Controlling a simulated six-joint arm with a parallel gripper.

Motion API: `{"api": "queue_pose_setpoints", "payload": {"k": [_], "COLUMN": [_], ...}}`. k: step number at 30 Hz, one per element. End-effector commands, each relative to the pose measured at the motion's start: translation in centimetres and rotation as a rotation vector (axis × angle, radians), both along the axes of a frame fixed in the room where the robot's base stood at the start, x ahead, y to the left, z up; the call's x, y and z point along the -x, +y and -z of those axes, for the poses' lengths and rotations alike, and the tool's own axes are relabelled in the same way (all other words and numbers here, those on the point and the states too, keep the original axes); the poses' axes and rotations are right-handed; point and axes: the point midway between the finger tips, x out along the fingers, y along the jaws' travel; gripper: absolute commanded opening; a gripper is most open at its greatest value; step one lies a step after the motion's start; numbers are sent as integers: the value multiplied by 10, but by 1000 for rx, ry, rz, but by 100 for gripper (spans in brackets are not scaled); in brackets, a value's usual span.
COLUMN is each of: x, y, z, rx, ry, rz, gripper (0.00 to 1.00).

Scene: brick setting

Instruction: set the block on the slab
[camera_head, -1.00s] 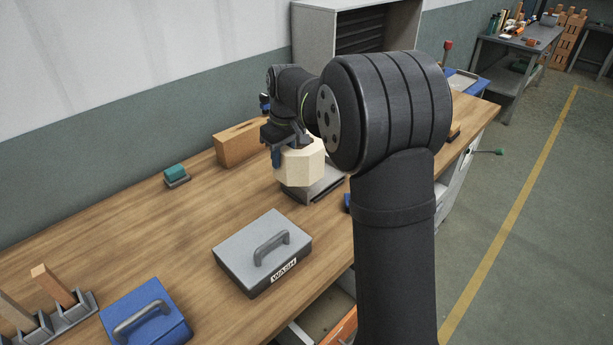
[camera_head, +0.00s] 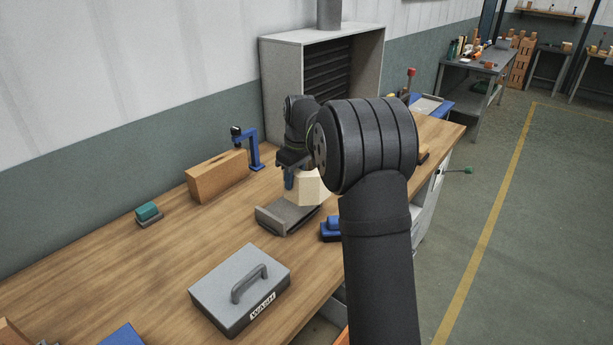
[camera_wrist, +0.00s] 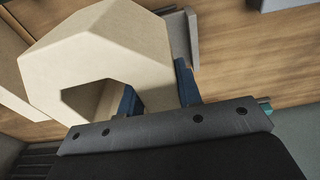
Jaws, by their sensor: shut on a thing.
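The block is a cream faceted piece (camera_head: 307,187) with an opening, seen large in the wrist view (camera_wrist: 105,50). My gripper (camera_head: 291,179) is shut on it, its blue fingers (camera_wrist: 157,88) gripping one wall. The block is held up near the right end of a grey tray-like piece (camera_head: 277,219) on the bench; whether they touch is unclear. I cannot tell for sure which thing is the slab. A pale tan surface (camera_wrist: 14,85) shows at the left of the wrist view, partly hidden by the block. My arm hides the bench to the right.
A grey lidded box (camera_head: 225,283) stands on the bench (camera_head: 140,265) in front. A wooden box (camera_head: 213,178), a blue stand (camera_head: 252,147) and a teal-topped item (camera_head: 148,212) are at the back. A blue item (camera_head: 330,231) is beside the tray. A grey cabinet (camera_head: 283,85) stands behind.

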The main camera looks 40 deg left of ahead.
Motion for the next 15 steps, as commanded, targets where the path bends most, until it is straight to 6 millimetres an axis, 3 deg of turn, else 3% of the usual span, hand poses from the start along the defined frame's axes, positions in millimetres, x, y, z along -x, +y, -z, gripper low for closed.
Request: {"api": "queue_pose_setpoints", "payload": {"k": [7, 15], "x": [17, 23], "y": [40, 52], "z": [24, 33], "rx": [-3, -4], "ry": [-3, -4], "rz": [-2, 1], "gripper": [0, 0]}}
